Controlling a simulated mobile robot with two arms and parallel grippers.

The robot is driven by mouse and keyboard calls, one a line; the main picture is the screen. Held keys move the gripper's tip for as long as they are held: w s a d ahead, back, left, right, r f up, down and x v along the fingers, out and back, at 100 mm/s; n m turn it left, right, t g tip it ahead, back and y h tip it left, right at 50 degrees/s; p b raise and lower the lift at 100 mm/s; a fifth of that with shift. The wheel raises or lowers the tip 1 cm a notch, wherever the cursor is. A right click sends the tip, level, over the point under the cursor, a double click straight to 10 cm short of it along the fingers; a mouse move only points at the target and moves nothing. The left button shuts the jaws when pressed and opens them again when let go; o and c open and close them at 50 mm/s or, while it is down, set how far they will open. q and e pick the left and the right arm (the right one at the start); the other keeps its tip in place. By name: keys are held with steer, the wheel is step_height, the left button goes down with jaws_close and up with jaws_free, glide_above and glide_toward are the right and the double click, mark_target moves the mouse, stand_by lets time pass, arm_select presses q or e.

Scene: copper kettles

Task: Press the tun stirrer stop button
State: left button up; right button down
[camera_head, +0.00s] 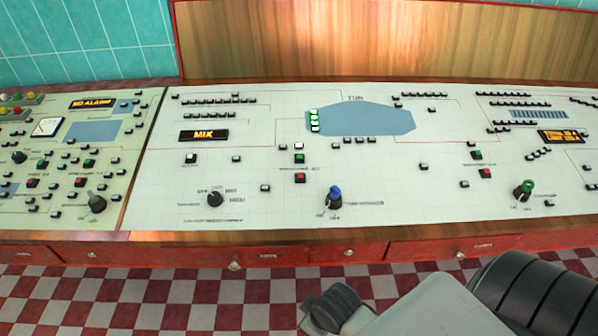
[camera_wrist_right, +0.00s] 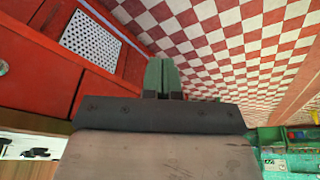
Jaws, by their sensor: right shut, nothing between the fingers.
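The control panel shows in the head view with a blue tun outline (camera_head: 360,121) at its middle. Below and left of the outline, a red button (camera_head: 299,177) sits under a green button (camera_head: 299,159). Another red button (camera_head: 485,173) sits under a green one (camera_head: 476,155) further right. The labels are too small to read, so I cannot tell which red button is the tun stirrer stop. My right gripper (camera_wrist_right: 161,77) is shut and empty in the right wrist view, with checkered floor and red drawer fronts beyond it. It touches no button. My left gripper is not in view.
A blue-topped lever (camera_head: 335,194), a green-topped lever (camera_head: 526,187) and a black knob (camera_head: 215,198) stand up from the panel. A lit MIX display (camera_head: 203,135) is at left. The wooden front edge (camera_head: 300,228) runs above red drawers (camera_head: 300,252).

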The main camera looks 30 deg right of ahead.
mark_target(300, 177)
steer(key=w+d+r+n+t+y, duration=0.1)
steer(key=w+d+r+n, duration=0.2)
steer(key=w, duration=0.4)
steer(key=w+d+r+n+t+y, duration=0.1)
steer(key=w+d+r+n, duration=0.2)
steer(key=w+r, duration=0.4)
steer(key=w+d+r+n+t+y, duration=0.1)
steer(key=w+d+r+n, duration=0.2)
steer(key=w+r+n, duration=0.2)
steer(key=shift+w+d+r+n+y+p, duration=0.15)
steer(key=shift+w+r+p, duration=0.1)
steer(key=shift+w, duration=0.7)
steer(key=shift+w+d+r+n+y+p, duration=0.1)
steer(key=shift+w+r+n+y, duration=0.1)
steer(key=shift+w, duration=0.75)
steer(key=w+d+r+n+t, duration=0.2)
steer(key=w+d+r, duration=0.4)
steer(key=r, duration=0.1)
steer(key=shift+w+d+r+y, duration=0.2)
steer(key=shift+w+r+y, duration=0.05)
steer(key=shift+w+y, duration=0.1)
steer(key=shift+f, duration=0.1)
